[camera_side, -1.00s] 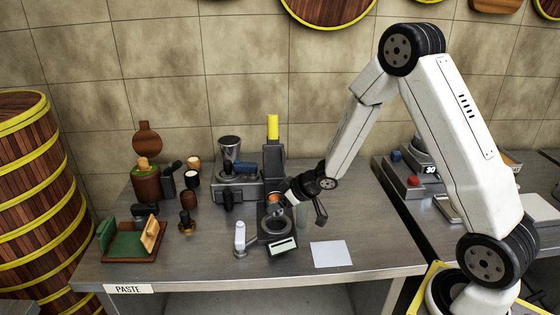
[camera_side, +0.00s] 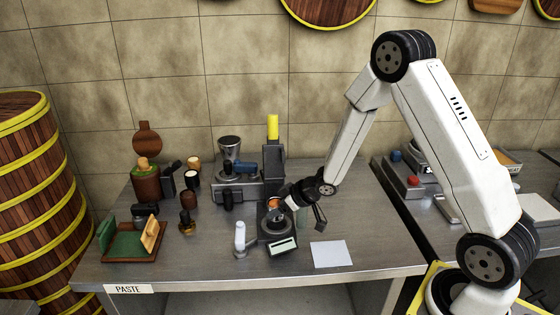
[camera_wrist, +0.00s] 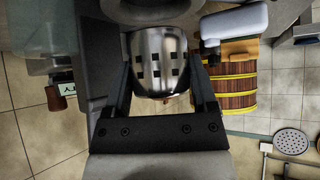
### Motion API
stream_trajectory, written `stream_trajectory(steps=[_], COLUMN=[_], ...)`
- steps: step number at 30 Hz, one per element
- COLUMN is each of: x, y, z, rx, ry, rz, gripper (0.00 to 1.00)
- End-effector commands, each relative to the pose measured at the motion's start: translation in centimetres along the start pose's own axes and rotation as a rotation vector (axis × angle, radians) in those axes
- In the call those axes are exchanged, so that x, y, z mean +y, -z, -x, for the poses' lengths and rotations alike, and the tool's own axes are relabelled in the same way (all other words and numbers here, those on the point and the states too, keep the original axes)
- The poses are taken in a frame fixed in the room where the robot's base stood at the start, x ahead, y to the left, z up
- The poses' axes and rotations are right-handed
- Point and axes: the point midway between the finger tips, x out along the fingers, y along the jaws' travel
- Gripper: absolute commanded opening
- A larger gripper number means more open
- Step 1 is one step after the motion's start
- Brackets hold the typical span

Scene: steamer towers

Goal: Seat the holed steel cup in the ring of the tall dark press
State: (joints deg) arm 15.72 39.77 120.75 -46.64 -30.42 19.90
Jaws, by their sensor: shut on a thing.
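My gripper (camera_side: 283,209) is shut on the holed steel cup, low over the base of the tall dark press (camera_side: 273,160). In the wrist view the cup (camera_wrist: 158,62) is shiny, with rows of dark square holes, and sits between the two dark fingers. In the side view only a little of the cup, with an orange tint, shows by the fingers. The press has a yellow-topped column behind my gripper. Its ring (camera_side: 272,236) is partly covered by my gripper and the cup. I cannot tell whether the cup touches the ring.
A small display (camera_side: 283,246) stands in front of the press, and a white-grey handled piece (camera_side: 240,238) stands to its left. A grey machine (camera_side: 235,185) is behind to the left. A white sheet (camera_side: 331,254) lies at right, with bare table around it.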

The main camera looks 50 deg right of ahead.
Motion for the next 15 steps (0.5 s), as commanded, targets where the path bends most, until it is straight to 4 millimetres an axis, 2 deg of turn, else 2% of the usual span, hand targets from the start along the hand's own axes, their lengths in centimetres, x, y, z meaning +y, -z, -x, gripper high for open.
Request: stream_trajectory(steps=[15], x=[0.02], y=[-0.97], z=[-0.97], rx=[0.001], ry=[0.0], rz=[0.001], gripper=[0.0])
